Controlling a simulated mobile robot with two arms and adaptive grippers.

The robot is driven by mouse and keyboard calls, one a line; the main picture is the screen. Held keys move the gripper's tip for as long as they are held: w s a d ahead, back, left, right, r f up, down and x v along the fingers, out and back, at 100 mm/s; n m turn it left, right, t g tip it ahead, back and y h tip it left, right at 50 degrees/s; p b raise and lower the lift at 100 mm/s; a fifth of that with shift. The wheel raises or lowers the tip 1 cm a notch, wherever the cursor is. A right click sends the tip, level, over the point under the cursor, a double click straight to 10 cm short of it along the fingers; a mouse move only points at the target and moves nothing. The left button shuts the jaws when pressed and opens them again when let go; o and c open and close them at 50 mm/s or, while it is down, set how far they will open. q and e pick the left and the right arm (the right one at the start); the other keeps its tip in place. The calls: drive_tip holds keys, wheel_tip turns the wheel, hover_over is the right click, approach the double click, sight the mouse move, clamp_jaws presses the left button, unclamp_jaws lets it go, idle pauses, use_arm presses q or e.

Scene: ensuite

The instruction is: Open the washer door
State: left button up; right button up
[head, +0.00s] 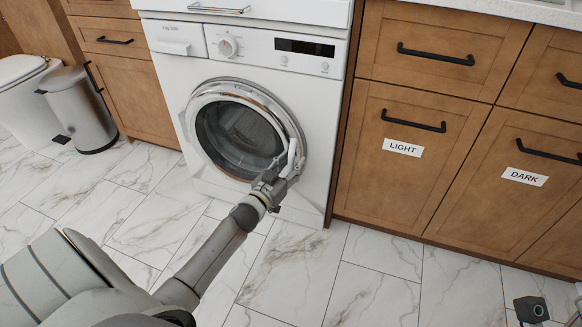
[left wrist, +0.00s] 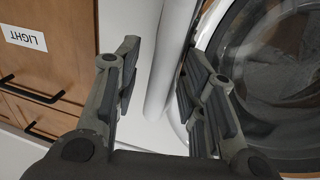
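The white washer (head: 205,75) stands against the cabinets, with a round glass door (head: 238,138) in a pale and chrome ring on its front. A white handle (head: 292,158) is on the right side of the door. My left gripper (head: 278,172) is at this handle. In the left wrist view the left gripper (left wrist: 160,95) has its fingers apart, with the white handle bar (left wrist: 164,62) between them and gaps beside it. The door glass (left wrist: 275,60) shows at the right there. I cannot tell whether the door is fully closed.
Wooden cabinets with black handles and a LIGHT label (head: 403,147) and a DARK label (head: 525,177) stand right of the washer. A grey bin (head: 80,110) and a toilet (head: 22,90) are at the left. A dark part (head: 531,310) shows at bottom right. The marble floor (head: 370,265) ahead is clear.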

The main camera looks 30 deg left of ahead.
use_arm(q)
drive_tip(key=shift+w, duration=0.1)
clamp_jaws()
idle(0.4)
